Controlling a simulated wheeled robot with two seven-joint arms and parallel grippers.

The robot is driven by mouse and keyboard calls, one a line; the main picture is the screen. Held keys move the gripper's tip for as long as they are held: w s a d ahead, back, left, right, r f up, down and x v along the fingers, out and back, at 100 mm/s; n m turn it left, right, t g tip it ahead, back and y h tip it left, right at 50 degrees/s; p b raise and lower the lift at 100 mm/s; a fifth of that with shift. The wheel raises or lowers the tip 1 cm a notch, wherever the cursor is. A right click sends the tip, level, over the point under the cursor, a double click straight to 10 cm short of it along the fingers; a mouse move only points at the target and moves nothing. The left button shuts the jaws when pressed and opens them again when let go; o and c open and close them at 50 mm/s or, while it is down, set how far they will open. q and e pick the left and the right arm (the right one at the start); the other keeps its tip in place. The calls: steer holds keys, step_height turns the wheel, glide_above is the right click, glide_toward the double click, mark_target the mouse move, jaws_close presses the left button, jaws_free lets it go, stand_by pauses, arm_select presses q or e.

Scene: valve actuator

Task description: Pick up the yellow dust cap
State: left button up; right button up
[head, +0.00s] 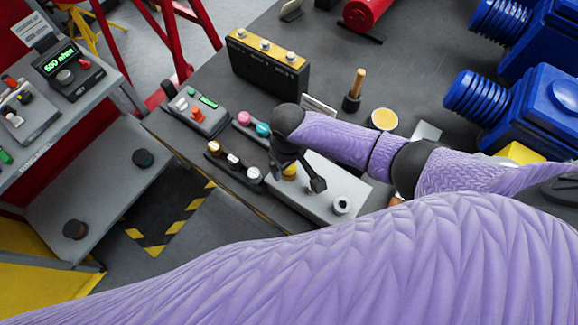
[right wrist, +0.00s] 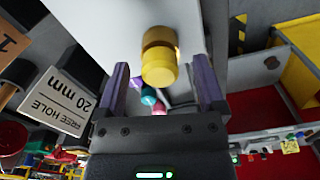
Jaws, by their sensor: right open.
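The yellow dust cap (head: 289,172) sits on a long light-grey block (head: 325,195) on the dark bench. In the head view my right gripper (head: 296,181) is over the block, with a dark finger on each side of the cap and partly hiding it. In the right wrist view the round yellow cap (right wrist: 160,68) lies between the two spread fingers (right wrist: 161,82), with visible gaps on both sides. The right gripper is open and holds nothing. Whether its fingers touch the block cannot be told. My left gripper is not in view.
Knobs (head: 233,160) stand in a row left of the block, with pink and teal buttons (head: 262,129) behind. A black box with a yellow top (head: 268,62) stands farther back. A "FREE HOLE 20 mm" sign (right wrist: 58,100) is near the gripper. Blue motors (head: 530,105) are at right.

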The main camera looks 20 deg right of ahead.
jaws_close()
steer(key=shift+r, duration=0.15)
